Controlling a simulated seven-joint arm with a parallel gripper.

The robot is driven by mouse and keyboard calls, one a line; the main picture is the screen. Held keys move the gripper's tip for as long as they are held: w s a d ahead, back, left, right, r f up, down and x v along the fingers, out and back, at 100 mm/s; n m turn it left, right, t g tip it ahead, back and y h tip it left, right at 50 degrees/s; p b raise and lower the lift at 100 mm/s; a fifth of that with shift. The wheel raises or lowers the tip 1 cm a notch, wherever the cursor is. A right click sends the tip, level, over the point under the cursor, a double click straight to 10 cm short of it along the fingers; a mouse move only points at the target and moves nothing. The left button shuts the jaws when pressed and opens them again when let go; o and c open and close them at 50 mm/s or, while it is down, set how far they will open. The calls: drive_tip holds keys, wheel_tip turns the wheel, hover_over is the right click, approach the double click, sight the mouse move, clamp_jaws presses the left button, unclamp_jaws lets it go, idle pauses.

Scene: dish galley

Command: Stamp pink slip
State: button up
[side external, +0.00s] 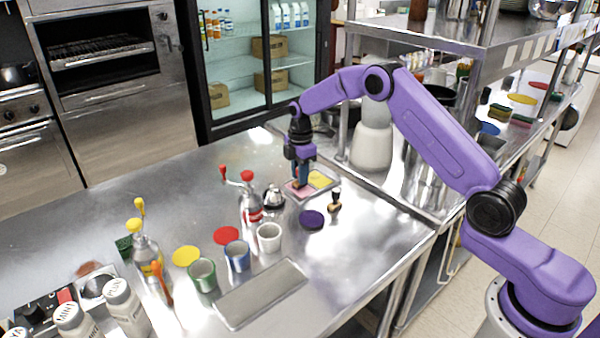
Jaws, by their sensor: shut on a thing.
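A shallow metal tray (290,201) on the steel counter holds a pink slip (293,190) at left and a yellow slip (320,180) at right. My gripper (302,180) points down over the pink slip, shut on a small stamp-like thing whose form is mostly hidden by the fingers. I cannot tell whether its lower end touches the slip. A second stamp (335,202) with a dark base stands just right of the tray. A dark purple round pad (312,219) lies in front of the tray.
A bottle with a red crank (250,198) and a silver bell-like item (273,198) stand close left of the tray. White (269,237), blue (237,255) and green (202,275) cups, red and yellow discs and a grey plate (262,293) lie nearer. The back-left counter is clear.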

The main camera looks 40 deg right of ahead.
drive_tip(key=shift+f, duration=0.6)
idle(1.1)
drive_tip(key=shift+r, duration=0.15)
drive_tip(key=shift+r, duration=3.4)
